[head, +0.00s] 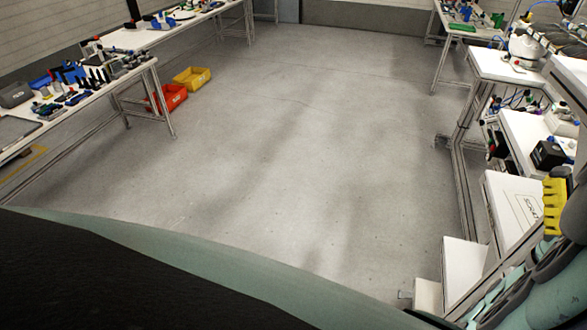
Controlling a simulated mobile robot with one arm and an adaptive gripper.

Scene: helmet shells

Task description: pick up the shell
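A white, rounded, dome-like thing (527,46) stands on the top of the white rack at the upper right. It may be a helmet shell, but it is too small to be sure. No other shell can be made out. My gripper cannot be made out in this view. Parts of my own pale green arm show at the lower right edge.
The rack (490,66) on the right has several shelves, with a black box (548,154) on one. A yellow ribbed piece (554,207) shows at the right edge. Cluttered tables (150,72) and red (171,97) and yellow (192,78) bins stand left. The middle floor is clear.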

